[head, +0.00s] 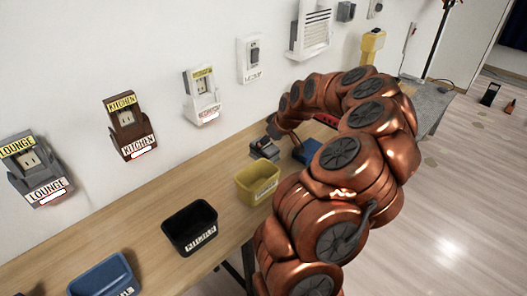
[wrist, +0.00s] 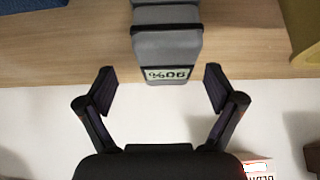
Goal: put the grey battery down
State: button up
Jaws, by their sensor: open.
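The grey battery (wrist: 167,45) lies on the wooden table (wrist: 80,55), with a label reading 90% upside down in the wrist view. In the head view it shows as a small dark grey block (head: 264,148) behind the yellow bin. My gripper (wrist: 160,80) is open, one finger on each side of the battery's near end, with a clear gap on both sides. In the head view the gripper tip (head: 273,130) is small and dark, just above the battery, and its fingers are hard to make out.
A yellow bin (head: 258,183), a black bin (head: 190,229) and a blue bin (head: 103,276) stand along the table. A blue object (head: 307,152) is right of the battery. Labelled holders, such as the brown one (head: 128,122), hang on the wall. Table between bins is bare.

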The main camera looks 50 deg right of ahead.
jog(key=shift+a+p+x, duration=0.2)
jog(key=shift+p+x, duration=0.1)
jog(key=shift+x, duration=0.85)
jog(key=shift+a+p+x, duration=0.2)
jog(key=shift+p+x, duration=0.1)
jog(key=shift+x, duration=0.9)
jog(key=shift+w+r, duration=0.15)
jog(key=shift+r, duration=0.05)
grip_shut()
